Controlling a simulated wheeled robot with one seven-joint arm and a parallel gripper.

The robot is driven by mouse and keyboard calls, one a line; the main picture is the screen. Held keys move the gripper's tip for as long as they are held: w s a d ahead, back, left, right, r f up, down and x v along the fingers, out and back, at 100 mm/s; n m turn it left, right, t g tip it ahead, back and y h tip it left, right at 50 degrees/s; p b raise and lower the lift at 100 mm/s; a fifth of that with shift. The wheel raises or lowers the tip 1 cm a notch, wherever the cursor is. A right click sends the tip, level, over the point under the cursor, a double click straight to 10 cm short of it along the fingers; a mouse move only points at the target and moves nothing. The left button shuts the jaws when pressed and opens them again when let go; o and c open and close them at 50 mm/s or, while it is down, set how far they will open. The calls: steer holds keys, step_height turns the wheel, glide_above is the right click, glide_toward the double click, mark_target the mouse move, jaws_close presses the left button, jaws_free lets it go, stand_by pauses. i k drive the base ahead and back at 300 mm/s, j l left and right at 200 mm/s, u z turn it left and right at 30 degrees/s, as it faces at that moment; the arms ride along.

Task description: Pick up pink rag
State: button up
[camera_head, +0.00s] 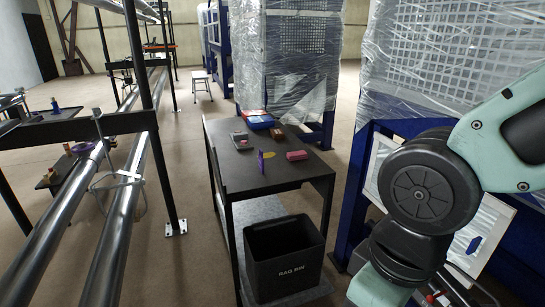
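A small pink folded cloth (297,155), which looks like the pink rag, lies on the dark table (228,180) toward its right side. It is flat and apart from the other things there. My gripper does not show in the head view. Only my arm's pale green and black links fill the right side, well to the right of the table and the cloth.
On the table are an upright purple item (261,162), a yellow piece (269,155), a grey block (241,140), a brown block (277,133) and a blue box (260,122). A black rag bin (284,258) stands below the table's front. Steel pipes (120,220) run along the left.

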mark_target(301, 154)
steer(key=i+l+u, duration=0.2)
steer(key=i+u, duration=0.15)
steer(key=i, duration=0.25)
steer(key=i+l+u, duration=0.3)
steer(key=i, duration=0.25)
steer(key=i+l+u, duration=0.35)
steer(key=i+l, duration=0.15)
